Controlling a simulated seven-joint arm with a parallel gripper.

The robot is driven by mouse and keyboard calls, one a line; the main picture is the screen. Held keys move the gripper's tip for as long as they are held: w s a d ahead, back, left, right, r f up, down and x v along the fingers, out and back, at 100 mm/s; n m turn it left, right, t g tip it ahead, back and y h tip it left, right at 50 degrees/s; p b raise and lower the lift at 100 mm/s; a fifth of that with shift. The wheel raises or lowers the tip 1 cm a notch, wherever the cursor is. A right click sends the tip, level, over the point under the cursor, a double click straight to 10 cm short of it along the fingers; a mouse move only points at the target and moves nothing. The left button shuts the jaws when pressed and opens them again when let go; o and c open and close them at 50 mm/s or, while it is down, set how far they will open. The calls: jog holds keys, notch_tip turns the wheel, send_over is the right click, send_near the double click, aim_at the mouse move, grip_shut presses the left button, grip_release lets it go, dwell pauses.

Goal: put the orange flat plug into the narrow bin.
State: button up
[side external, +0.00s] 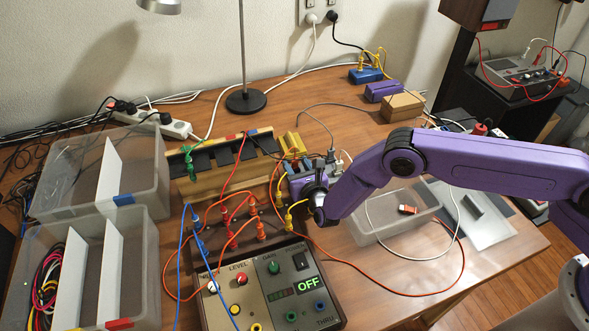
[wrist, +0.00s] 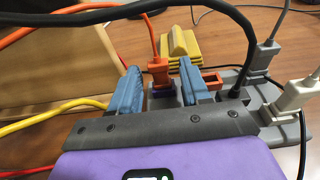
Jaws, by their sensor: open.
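In the wrist view, an orange plug (wrist: 158,73) with an orange cable stands upright in a grey socket strip (wrist: 262,92). My gripper (wrist: 160,86) is open, with one blue finger on each side of the plug; I cannot tell whether they touch it. In the side view my gripper (side external: 302,180) is low at the strip behind the control panel, and the plug is hidden there. Which container is the narrow bin is unclear. Two clear bins stand at the left: the rear bin (side external: 152,150) has one white divider, the front bin (side external: 150,285) has two.
Black, grey and white plugs with cables crowd the strip right of my fingers. Loose cables surround the control panel (side external: 265,290). A wooden rack (side external: 225,175) stands between strip and bins. A clear tray (side external: 375,238) is at the right.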

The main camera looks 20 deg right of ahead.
grip_shut()
jog(key=shift+r, duration=0.35)
jog(key=shift+r, duration=0.65)
jog(key=shift+r, duration=0.9)
